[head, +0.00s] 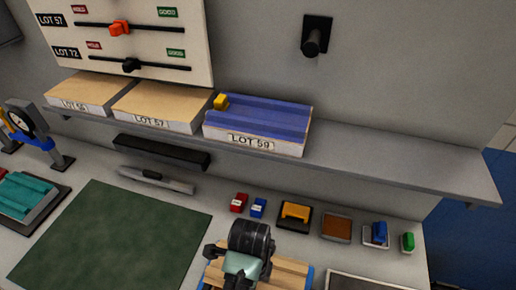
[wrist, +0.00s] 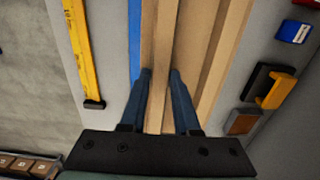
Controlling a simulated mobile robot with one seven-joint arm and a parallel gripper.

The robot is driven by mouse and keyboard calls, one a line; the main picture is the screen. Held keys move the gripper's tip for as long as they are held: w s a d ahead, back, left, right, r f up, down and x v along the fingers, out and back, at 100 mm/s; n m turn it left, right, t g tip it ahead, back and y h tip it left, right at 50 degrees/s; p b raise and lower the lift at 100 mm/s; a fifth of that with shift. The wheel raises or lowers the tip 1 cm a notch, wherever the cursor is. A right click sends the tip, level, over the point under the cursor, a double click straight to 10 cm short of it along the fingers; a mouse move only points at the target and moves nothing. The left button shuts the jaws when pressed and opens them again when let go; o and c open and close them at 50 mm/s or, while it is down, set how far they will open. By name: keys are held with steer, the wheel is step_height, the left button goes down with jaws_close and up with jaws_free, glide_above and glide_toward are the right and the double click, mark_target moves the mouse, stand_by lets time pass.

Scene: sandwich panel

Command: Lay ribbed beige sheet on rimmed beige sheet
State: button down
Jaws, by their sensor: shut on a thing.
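The ribbed beige sheet (head: 287,272) is at the bottom middle of the head view, partly behind my gripper (head: 240,268). In the wrist view the ribbed beige sheet (wrist: 212,50) runs lengthwise up the picture. My gripper (wrist: 160,75) has its two dark blue fingers on either side of one raised rib and is shut on it. A blue strip (wrist: 135,45) shows along the sheet's left edge; how far it extends beneath is hidden. I cannot pick out the rimmed beige sheet with certainty in either view.
A shelf (head: 400,160) holds boxes marked with lot numbers; the LOT 59 box (head: 255,140) has a blue ribbed top. A green mat (head: 110,235) lies left. Small red, blue, orange and green items stand behind the sheet, near an orange clamp-like piece (head: 295,212). A yellow ruler (wrist: 82,50) lies left.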

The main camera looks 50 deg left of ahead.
steer(key=shift+f+p, duration=0.3)
steer(key=shift+f, duration=3.15)
steer(key=c, duration=0.6)
jaws_free()
steer(key=shift+c, duration=0.2)
step_height(320, 180, up, 12)
steer(key=shift+r+b, duration=0.1)
steer(key=shift+b, duration=0.5)
